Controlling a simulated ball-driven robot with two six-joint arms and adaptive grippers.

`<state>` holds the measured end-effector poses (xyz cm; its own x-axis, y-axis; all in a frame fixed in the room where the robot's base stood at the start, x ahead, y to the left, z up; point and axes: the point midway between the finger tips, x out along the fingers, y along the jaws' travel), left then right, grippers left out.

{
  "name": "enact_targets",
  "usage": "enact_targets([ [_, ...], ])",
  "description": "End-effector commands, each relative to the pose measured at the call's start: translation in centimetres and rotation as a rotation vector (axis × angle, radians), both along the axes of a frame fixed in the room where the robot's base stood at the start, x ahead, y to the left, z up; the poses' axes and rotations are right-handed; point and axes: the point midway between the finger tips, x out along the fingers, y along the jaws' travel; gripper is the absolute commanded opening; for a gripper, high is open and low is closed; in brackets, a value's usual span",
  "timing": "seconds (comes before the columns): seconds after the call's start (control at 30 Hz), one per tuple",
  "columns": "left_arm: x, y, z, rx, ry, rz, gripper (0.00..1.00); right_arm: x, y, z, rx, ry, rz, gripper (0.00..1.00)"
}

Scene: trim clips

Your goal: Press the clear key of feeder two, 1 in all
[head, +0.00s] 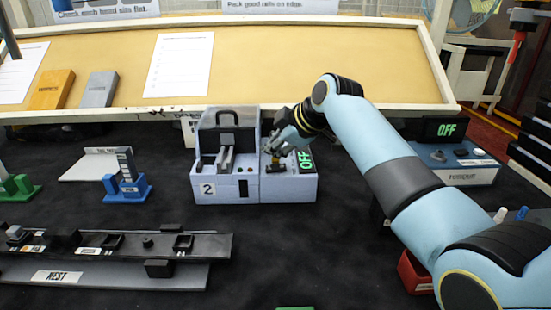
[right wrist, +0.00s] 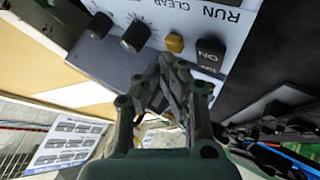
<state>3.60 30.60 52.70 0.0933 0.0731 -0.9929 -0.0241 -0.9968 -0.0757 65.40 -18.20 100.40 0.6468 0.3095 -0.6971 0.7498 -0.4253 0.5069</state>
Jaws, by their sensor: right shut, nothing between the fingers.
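Feeder two (head: 242,185) is a pale grey unit with a "2" label on its front and a dark handle on top. The right wrist view shows the box's panel (right wrist: 110,60) with CLEAR and RUN lettering. A yellow key (right wrist: 175,43) lies in line with CLEAR, and a black ON switch (right wrist: 210,55) lies beside it. My right gripper (head: 272,153) is shut and empty over the box. Its fingertips (right wrist: 170,62) appear close to the yellow key; contact cannot be told. My left gripper is out of view.
A second control box (head: 462,172) with an OFF display stands at the right, behind my right arm. A nest fixture (head: 55,276) lies at the front left. Blue (head: 127,190) and green (head: 14,187) stands are on the left. A tan board (head: 260,70) spans the back.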

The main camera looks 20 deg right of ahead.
Motion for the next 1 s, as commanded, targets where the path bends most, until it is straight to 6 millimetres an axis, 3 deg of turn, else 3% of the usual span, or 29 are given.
enact_targets([
  [1.0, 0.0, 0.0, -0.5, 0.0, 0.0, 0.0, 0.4, 0.0, 0.0, -1.1, 0.0, 0.0, 0.0, 0.0],
])
